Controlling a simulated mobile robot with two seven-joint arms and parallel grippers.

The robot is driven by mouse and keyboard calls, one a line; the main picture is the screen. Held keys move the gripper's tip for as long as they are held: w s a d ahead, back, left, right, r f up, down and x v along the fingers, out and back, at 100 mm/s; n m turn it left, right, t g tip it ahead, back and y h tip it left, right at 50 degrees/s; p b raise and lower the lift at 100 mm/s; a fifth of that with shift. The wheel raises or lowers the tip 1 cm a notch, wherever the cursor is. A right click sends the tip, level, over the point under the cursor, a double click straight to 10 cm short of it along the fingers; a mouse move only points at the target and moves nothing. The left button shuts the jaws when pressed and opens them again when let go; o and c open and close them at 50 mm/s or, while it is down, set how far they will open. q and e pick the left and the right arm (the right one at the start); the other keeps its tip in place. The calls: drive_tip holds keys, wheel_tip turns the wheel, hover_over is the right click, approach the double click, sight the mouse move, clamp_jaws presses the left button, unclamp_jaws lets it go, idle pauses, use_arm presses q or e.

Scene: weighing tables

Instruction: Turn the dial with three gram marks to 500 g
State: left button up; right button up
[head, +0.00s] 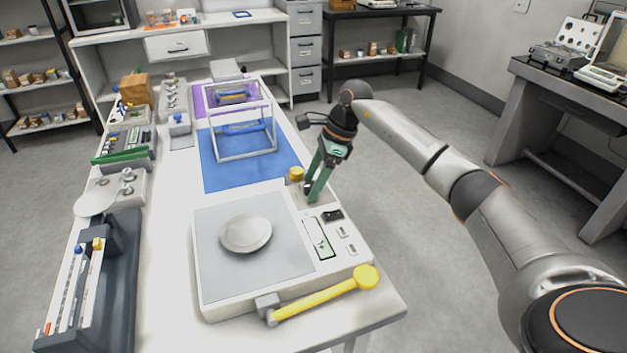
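A white scale (208,285) with a grey top and a round metal pan (246,233) stands on the white table. My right gripper (310,193) points down over the scale's back right corner, its two green fingers close together. A small dark part shows at the fingertips. It may be the dial, but the gram marks are too small to read and the fingers partly hide that spot. Whether the fingers touch or hold it cannot be told. A yellow knob (296,174) stands just left of the fingers. My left gripper is out of view.
A yellow-ended lever (325,296) sticks out along the scale's front right. A panel with a window (319,238) and small buttons lies on its right side. A white open frame (246,157) stands behind on a blue mat (212,175). Racks and instruments line the table's left.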

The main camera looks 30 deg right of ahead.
clamp_jaws()
idle(0.3)
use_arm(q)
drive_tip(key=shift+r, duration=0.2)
use_arm(e)
drive_tip(key=shift+m, duration=0.4)
drive_tip(key=m+t+p, duration=0.1)
drive_tip(key=m, duration=0.1)
drive_tip(key=shift+s+r+m+h+p, duration=0.1)
drive_tip(key=shift+s+m+h+p, duration=0.05)
drive_tip(key=shift+m+h+p, duration=0.2)
drive_tip(key=shift+m+t+h+p, duration=0.3)
drive_tip(key=shift+m+h, duration=0.05)
drive_tip(key=shift+m, duration=0.5)
drive_tip(key=shift+a+m, duration=0.15)
drive_tip(key=shift+m, duration=0.85)
drive_tip(key=shift+m+t+h+p, duration=0.4)
drive_tip(key=shift+m+h, duration=0.3)
drive_tip(key=shift+m, duration=0.5)
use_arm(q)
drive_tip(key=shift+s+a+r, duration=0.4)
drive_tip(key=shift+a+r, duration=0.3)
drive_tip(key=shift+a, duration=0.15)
use_arm(e)
drive_tip(key=shift+m+h, duration=0.4)
drive_tip(key=shift+m, duration=0.7)
